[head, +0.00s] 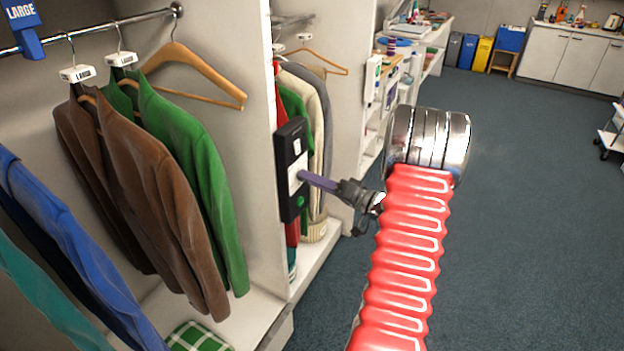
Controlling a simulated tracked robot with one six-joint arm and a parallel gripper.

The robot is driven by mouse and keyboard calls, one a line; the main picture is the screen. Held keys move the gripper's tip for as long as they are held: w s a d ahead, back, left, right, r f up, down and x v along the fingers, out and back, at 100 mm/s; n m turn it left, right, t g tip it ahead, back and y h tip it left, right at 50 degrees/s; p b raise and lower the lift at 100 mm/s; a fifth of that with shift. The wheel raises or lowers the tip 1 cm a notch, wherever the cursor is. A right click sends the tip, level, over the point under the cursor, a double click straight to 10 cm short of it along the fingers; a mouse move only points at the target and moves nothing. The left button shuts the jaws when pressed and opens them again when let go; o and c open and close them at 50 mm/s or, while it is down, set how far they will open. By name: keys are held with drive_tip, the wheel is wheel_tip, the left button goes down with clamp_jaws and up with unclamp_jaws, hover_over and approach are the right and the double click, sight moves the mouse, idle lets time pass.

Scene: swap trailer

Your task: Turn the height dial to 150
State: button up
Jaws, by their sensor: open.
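A black control box (293,170) is fixed upright on the front edge of the white partition, left of the picture's middle. Its face carries white labels and a green round spot (300,201) low down. I cannot make out a dial or any number on it; the face is seen at a steep angle. My gripper (306,178) points left at the middle of this face. Its purple fingers are open, and their tips are at or very close to the face. I cannot tell whether they touch or straddle anything. My red and silver arm fills the right foreground.
Brown and green jackets (140,180) hang on a rail left of the partition (245,130); more clothes hang behind it. A white shelf unit (420,60) stands beyond. Open blue-grey floor (530,220) lies to the right, with a white cart (612,135) at the edge.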

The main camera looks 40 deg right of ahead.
drive_tip(key=shift+w+a, duration=0.15)
drive_tip(key=shift+w, duration=0.5)
drive_tip(key=shift+c, duration=0.5)
drive_tip(key=c, duration=0.9)
drive_tip(key=shift+c, duration=0.2)
